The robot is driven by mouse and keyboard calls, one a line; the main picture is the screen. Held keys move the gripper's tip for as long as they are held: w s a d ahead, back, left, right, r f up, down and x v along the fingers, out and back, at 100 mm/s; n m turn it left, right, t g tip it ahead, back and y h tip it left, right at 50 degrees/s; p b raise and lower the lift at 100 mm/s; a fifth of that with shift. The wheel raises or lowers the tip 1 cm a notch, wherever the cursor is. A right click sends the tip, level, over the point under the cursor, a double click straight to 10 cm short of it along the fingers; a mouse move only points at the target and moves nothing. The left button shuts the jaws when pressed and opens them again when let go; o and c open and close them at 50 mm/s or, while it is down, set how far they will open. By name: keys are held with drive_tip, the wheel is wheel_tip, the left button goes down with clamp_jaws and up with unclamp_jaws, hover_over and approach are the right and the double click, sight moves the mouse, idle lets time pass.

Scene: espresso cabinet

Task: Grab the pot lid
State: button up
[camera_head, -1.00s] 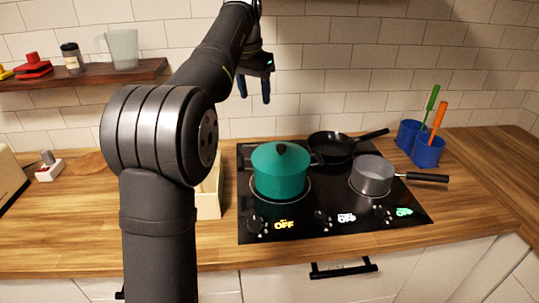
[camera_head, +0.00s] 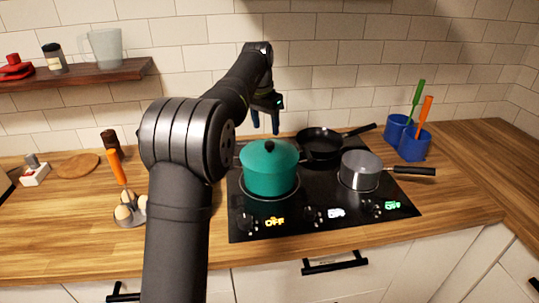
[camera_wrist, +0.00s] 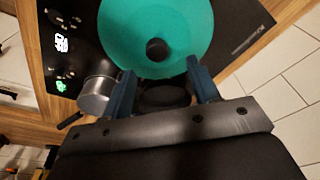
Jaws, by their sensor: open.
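The teal pot lid (camera_head: 284,158) with its dark round knob (camera_head: 268,147) sits on the teal pot (camera_head: 270,180) on the left part of the cooktop. My gripper (camera_head: 265,122) is open and empty, pointing down above the lid's far side. In the wrist view the lid (camera_wrist: 120,35) fills the top middle. Its knob (camera_wrist: 157,49) lies between and beyond the two blue fingertips (camera_wrist: 160,76), apart from both.
A black frying pan (camera_head: 322,146) sits behind and right of the pot. A grey saucepan (camera_head: 361,171) stands to the right on the black cooktop (camera_head: 330,195). Blue utensil holders (camera_head: 412,146) are farther right.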

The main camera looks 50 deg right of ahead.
sight(269, 142)
drive_tip(key=shift+s+d+f, duration=0.1)
drive_tip(key=shift+d+f, duration=0.1)
drive_tip(key=shift+f, duration=0.8)
drive_tip(key=shift+s+d+f, duration=0.1)
drive_tip(key=shift+d+f, duration=0.05)
drive_tip(key=shift+f, duration=0.85)
drive_tip(key=shift+s+d+f, duration=0.1)
drive_tip(key=shift+d+f, duration=0.1)
drive_tip(key=shift+f, duration=0.8)
clamp_jaws()
